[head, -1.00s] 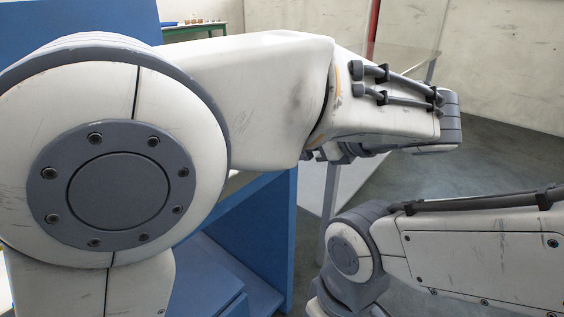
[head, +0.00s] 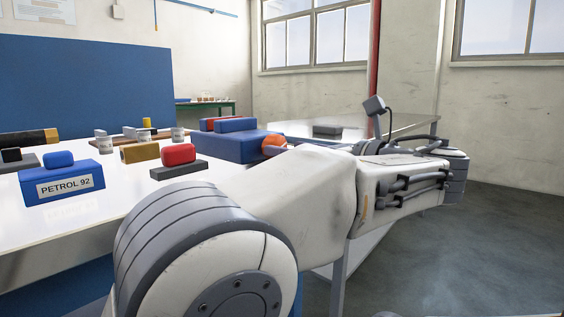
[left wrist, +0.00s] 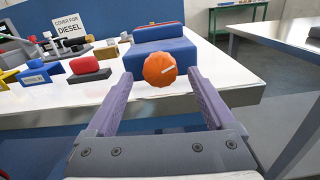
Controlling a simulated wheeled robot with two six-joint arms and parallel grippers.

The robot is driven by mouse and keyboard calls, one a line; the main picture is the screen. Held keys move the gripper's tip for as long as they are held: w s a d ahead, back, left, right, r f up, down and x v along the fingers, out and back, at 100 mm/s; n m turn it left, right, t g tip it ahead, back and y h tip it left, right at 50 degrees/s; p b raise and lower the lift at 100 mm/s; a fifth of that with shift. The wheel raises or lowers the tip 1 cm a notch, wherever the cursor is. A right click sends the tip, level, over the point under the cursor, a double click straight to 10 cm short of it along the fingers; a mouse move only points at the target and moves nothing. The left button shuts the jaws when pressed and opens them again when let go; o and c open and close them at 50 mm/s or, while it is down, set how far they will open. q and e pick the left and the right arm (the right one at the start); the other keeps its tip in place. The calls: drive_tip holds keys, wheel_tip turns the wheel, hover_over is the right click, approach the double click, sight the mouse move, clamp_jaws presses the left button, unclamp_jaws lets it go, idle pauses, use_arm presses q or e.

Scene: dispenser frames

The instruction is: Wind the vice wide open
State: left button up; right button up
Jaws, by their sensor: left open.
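The vice (head: 235,147) is a blue block with a red strip on top, standing at the table's right end. It also shows in the left wrist view (left wrist: 165,52), with its jaws not clearly visible. Its round orange knob (head: 272,144) faces my left gripper; a pale line marks the knob (left wrist: 160,69) in the left wrist view. My left gripper (left wrist: 160,76) is open and empty, its lilac fingers on either side of the knob in the picture. I cannot tell whether the tips reach around it. In the head view my forearm hides most of this gripper. My right gripper is out of view.
On the white table (head: 70,230) stand a blue PETROL 92 box (head: 62,182), a red-topped grey block (head: 179,158) and a yellow block (head: 140,152). A COVER FOR DIESEL sign (left wrist: 70,24) stands further back. A grey-topped table (head: 360,128) lies beyond a gap.

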sight(280, 145)
use_arm(q)
drive_tip(key=shift+b+x, duration=0.45)
drive_tip(key=shift+x, duration=1.1)
drive_tip(key=c, duration=1.4)
drive_tip(key=shift+r+n+p, duration=0.2)
drive_tip(key=shift+n+p, duration=0.9)
drive_tip(key=shift+p, duration=0.15)
drive_tip(key=shift+f+n+p, duration=0.1)
drive_tip(key=shift+n+p, duration=0.45)
drive_tip(key=shift+n, duration=0.45)
drive_tip(key=shift+f+n, duration=0.15)
drive_tip(key=shift+n, duration=0.55)
